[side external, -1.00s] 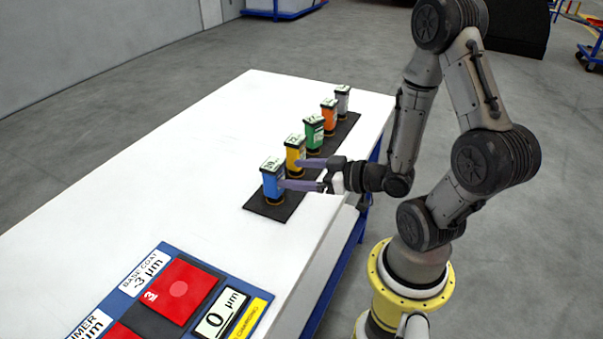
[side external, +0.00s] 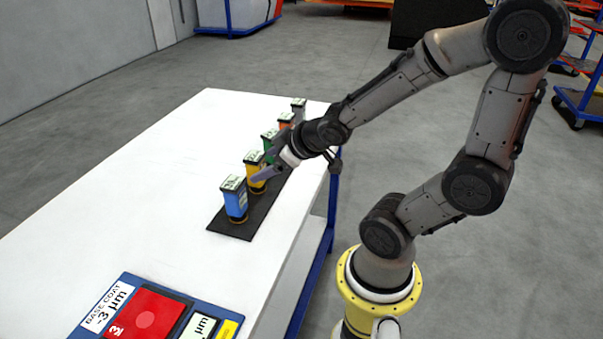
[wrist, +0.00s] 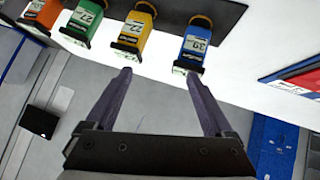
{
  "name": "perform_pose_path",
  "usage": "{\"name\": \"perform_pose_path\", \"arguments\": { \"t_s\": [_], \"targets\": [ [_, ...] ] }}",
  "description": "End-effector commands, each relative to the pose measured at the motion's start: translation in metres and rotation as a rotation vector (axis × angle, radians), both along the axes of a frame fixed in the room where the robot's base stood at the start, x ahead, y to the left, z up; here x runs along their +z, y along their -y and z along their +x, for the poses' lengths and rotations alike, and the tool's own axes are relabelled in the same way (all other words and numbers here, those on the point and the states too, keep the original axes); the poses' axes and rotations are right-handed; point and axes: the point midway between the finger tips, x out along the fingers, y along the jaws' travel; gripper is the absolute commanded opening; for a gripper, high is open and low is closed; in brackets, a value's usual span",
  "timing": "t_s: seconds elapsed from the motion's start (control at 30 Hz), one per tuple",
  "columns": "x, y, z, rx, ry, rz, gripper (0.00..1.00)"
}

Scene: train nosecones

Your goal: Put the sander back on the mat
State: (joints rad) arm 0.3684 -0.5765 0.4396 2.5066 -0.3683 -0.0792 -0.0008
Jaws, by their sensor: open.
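The blue sander (side external: 235,203) stands upright on the near end of the black mat (side external: 228,229). Beside it on the mat are a yellow sander (side external: 256,177), a green sander (side external: 270,139), an orange one (side external: 286,119) and a grey one (side external: 298,104). My gripper (side external: 268,168) is open and empty, above the mat's right edge near the yellow and green sanders. In the wrist view, the blue sander (wrist: 196,42) is just beyond the right fingertip, and the yellow sander (wrist: 136,30) is beyond the left one. The arm partly hides the green and orange sanders.
The white table (side external: 140,190) is mostly clear left of the mat. The table's right edge runs close beside the mat.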

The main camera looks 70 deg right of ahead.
Motion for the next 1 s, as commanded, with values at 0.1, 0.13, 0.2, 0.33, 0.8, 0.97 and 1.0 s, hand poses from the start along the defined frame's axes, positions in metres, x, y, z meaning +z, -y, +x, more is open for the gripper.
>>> {"name": "perform_pose_path", "arguments": {
  "t_s": [0.1,0.13,0.2,0.33,0.8,0.97,1.0],
  "targets": [
    [0.024,-0.019,-0.016,-0.018,-0.057,0.041,0.87],
    [0.028,-0.025,-0.022,-0.021,-0.076,0.057,0.87],
    [0.039,-0.04,-0.037,-0.02,-0.12,0.1,0.87],
    [0.053,-0.068,-0.068,0.003,-0.201,0.181,0.87],
    [0.065,-0.099,-0.11,0.056,-0.311,0.269,0.87],
    [0.064,-0.099,-0.11,0.055,-0.311,0.269,0.87],
    [0.064,-0.099,-0.11,0.055,-0.311,0.269,0.87]
  ]
}}
